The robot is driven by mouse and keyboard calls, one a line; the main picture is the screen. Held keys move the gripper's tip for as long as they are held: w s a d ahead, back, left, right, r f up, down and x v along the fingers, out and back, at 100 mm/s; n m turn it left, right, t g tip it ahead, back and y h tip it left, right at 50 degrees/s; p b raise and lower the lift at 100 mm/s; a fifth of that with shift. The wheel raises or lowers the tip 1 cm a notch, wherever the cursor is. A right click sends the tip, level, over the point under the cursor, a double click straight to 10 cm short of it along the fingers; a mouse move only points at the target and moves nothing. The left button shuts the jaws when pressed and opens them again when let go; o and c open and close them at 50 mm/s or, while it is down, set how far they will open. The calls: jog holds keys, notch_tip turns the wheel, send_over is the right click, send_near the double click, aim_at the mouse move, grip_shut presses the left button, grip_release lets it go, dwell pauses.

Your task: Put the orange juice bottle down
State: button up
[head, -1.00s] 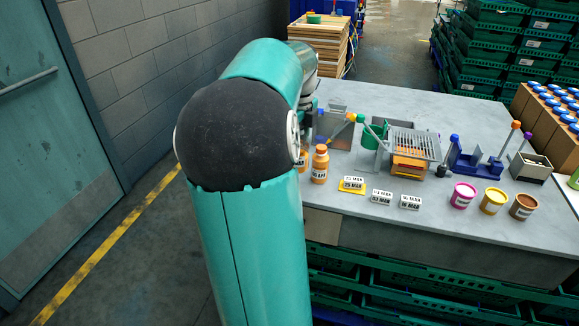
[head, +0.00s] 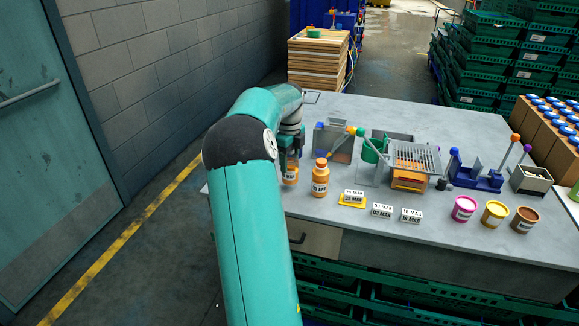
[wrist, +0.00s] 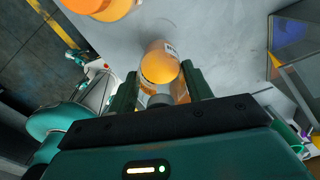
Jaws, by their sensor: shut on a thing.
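My gripper (head: 288,150) is at the left end of the grey table (head: 400,112), pointing down. It is shut on an orange juice bottle (head: 291,174) with an orange cap, which looks upright. The wrist view shows this bottle (wrist: 160,64) between the two green fingers (wrist: 160,88), cap toward the camera. I cannot tell whether its base touches the tabletop. A second orange bottle (head: 320,180) stands just to the right, apart from the held one. It also shows at the top left of the wrist view (wrist: 104,8).
Date label blocks (head: 353,197) lie right of the bottles. A grey bin (head: 334,141), a wire rack (head: 414,158) and a blue stand (head: 476,174) are behind. Small jars (head: 463,209) line the front right. Tabletop behind the gripper looks clear.

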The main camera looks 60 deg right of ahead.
jog(key=shift+f, duration=1.2)
jog(key=shift+a, duration=0.1)
jog(key=shift+f, duration=0.15)
jog(key=o, duration=1.2)
notch_tip(320, 180, up, 12)
jog(key=shift+f, duration=0.2)
jog(key=shift+r, duration=0.35)
